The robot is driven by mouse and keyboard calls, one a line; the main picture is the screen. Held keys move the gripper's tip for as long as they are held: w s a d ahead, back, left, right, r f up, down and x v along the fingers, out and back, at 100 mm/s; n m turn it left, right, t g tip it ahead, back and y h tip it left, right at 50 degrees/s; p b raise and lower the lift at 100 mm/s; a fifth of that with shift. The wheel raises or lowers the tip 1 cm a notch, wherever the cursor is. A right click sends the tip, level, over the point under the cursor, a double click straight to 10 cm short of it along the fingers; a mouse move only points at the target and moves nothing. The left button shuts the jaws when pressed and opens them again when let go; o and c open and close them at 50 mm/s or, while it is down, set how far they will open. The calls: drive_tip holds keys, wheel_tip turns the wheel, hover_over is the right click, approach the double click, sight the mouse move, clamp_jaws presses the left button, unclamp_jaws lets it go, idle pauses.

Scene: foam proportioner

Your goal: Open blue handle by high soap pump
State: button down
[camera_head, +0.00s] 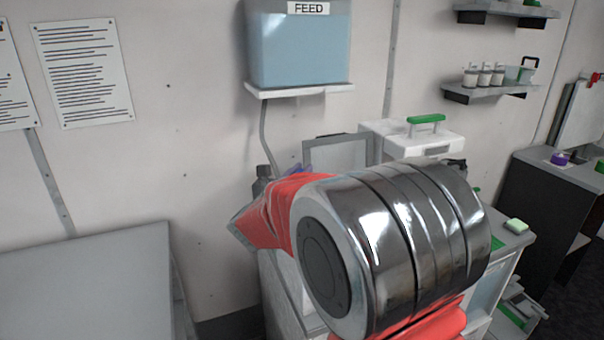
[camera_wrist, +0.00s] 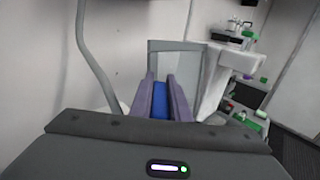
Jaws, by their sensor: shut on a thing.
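In the wrist view the two purple fingers of my gripper (camera_wrist: 160,84) stand on either side of the blue handle (camera_wrist: 160,104) and are shut on it. Only a short blue stretch of the handle shows between the fingers; its valve and the soap pump cannot be made out. In the camera_head view my red and chrome arm covers the handle and nearly all of the gripper, with only a little purple showing beside the arm.
A FEED tank (camera_head: 298,48) sits on a wall shelf, with a hose (camera_head: 265,135) running down from it. A grey panel (camera_head: 342,152) stands behind the gripper. A white box with a green handle (camera_head: 426,119) is to the right. A grey table (camera_head: 85,285) is at lower left.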

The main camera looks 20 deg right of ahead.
drive_tip(key=shift+w+n+t+y, duration=0.1)
drive_tip(key=shift+n+t+y, duration=0.4)
drive_tip(key=shift+y, duration=0.1)
drive_tip(key=shift+a+y, duration=0.1)
drive_tip(key=shift+y, duration=0.2)
drive_tip(key=shift+r, duration=0.1)
drive_tip(key=c, duration=1.7)
unclamp_jaws()
drive_tip(key=shift+w, duration=0.1)
drive_tip(key=shift+a, duration=0.1)
drive_tip(key=v, duration=1.3)
drive_tip(key=shift+s+a+f, duration=0.15)
drive_tip(key=shift+s+f, duration=0.2)
